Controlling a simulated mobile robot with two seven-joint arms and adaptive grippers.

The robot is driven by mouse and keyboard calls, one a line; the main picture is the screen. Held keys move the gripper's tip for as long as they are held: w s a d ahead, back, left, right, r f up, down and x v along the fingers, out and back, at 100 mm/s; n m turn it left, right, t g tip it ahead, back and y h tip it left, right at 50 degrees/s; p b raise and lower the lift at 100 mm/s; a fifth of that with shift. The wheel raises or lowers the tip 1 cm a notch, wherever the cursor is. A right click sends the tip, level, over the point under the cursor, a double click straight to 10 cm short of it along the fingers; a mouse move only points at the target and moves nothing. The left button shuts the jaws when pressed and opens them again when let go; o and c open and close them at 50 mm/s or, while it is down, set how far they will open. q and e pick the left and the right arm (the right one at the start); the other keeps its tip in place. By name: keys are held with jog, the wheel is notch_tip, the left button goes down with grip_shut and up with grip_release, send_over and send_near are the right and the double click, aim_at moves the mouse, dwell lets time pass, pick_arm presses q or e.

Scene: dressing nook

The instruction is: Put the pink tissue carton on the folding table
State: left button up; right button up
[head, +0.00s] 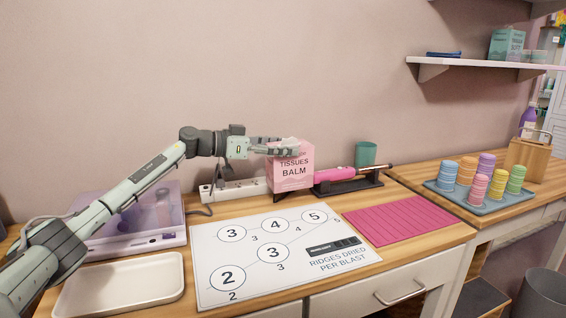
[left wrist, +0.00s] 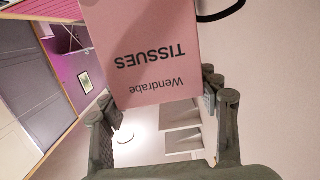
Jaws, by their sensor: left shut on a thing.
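My left gripper (head: 282,148) reaches in from the left and is shut on the carton's upper part. In the left wrist view the carton (left wrist: 155,55) sits between the fingers, its lettering upside down. The carton looks upright; I cannot tell whether its base clears the desk. My right gripper is in neither view. No surface is clearly recognisable as a folding table.
A number sheet (head: 250,285), pink mat (head: 405,220) and cream tray (head: 120,284) cover the desk. A blue tray (head: 456,198) holds colourful stacks on the right.

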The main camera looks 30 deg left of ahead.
aim_at(283, 161)
pick_arm(q)
jog(key=shift+w+f, duration=0.15)
jog(key=shift+w, duration=0.1)
jog(key=shift+f, duration=1.95)
jog(key=shift+f, duration=0.1)
jog(key=o, duration=1.2)
jog(key=shift+f, duration=0.1)
jog(key=o, duration=0.4)
